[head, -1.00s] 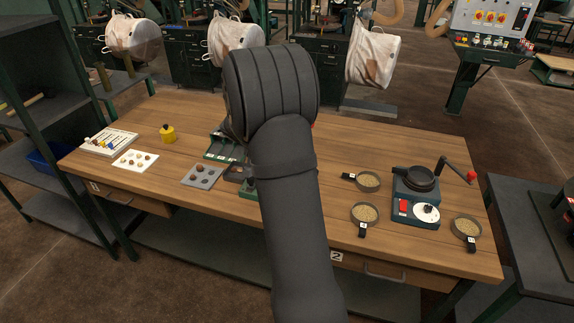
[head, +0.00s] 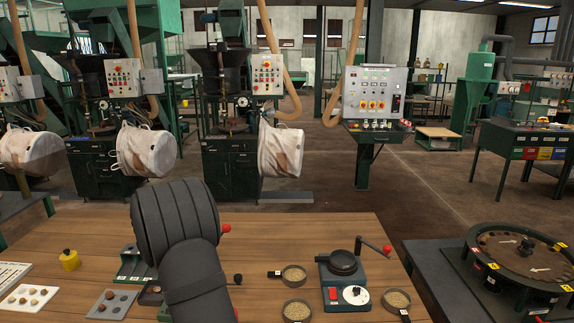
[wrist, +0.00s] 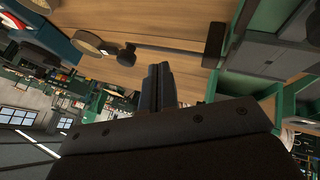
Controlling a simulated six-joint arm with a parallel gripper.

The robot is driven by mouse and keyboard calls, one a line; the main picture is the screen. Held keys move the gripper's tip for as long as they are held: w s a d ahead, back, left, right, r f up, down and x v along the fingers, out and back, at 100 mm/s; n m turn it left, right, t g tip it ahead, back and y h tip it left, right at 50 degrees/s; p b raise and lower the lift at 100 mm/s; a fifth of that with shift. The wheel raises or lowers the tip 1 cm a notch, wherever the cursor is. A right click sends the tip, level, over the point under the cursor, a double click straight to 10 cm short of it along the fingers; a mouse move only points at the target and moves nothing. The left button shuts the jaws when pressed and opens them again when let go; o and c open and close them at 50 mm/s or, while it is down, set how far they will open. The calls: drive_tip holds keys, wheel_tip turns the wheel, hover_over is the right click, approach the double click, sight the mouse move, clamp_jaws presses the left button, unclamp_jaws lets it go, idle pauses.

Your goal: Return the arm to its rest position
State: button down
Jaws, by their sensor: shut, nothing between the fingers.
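My arm (head: 185,235) rises from the bottom of the head view, its thick dark grey upper part bent above the left half of the wooden table. It hides my gripper in that view. In the wrist view my gripper (wrist: 157,72) shows as two dark fingers, closed together with nothing between them. They point towards the wooden table top (wrist: 150,20), apart from the things on it as far as I can tell. Several white bulk bags (head: 146,151) hang on the machines behind the table, away from the arm.
On the table (head: 350,235) are a device with a red-knobbed crank (head: 342,275), several grain-filled pans (head: 293,275), a yellow weight (head: 69,260) and a green rack (head: 133,265) close to my arm. A round dark sorter (head: 522,250) stands at the right. The table's back strip is clear.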

drive_tip(key=d, duration=0.1)
drive_tip(key=w+d+f, duration=0.2)
drive_tip(key=d, duration=0.1)
drive_tip(key=shift+f, duration=0.1)
drive_tip(key=shift+w+d, duration=0.1)
drive_tip(key=shift+d, duration=0.35)
